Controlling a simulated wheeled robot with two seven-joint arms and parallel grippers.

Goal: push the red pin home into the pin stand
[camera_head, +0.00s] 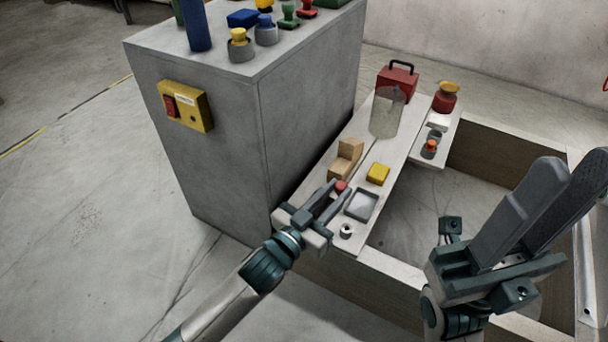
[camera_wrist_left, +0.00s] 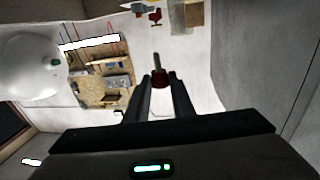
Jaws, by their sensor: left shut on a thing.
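My left gripper (camera_head: 341,188) reaches over the plank from the lower left, fingers shut on the red pin (camera_head: 341,186). In the left wrist view the pin's red head (camera_wrist_left: 160,80) sits between the fingertips, with a thin grey shaft sticking out beyond them. A small pale ring-shaped holder (camera_head: 346,231) stands at the plank's near end, apart from the pin. A grey holder with an orange-red top (camera_head: 430,147) stands on the side board. I cannot tell which is the pin stand. My right gripper (camera_head: 572,165) is raised at the right, fingers apart and empty.
A grey tray (camera_head: 361,205), yellow block (camera_head: 378,174), wooden block (camera_head: 346,158) and clear cylinder (camera_head: 387,114) crowd the plank. A red toolbox (camera_head: 397,81) stands behind. The tall grey cabinet (camera_head: 305,110) borders the left side. A wooden frame (camera_head: 490,160) encloses open floor.

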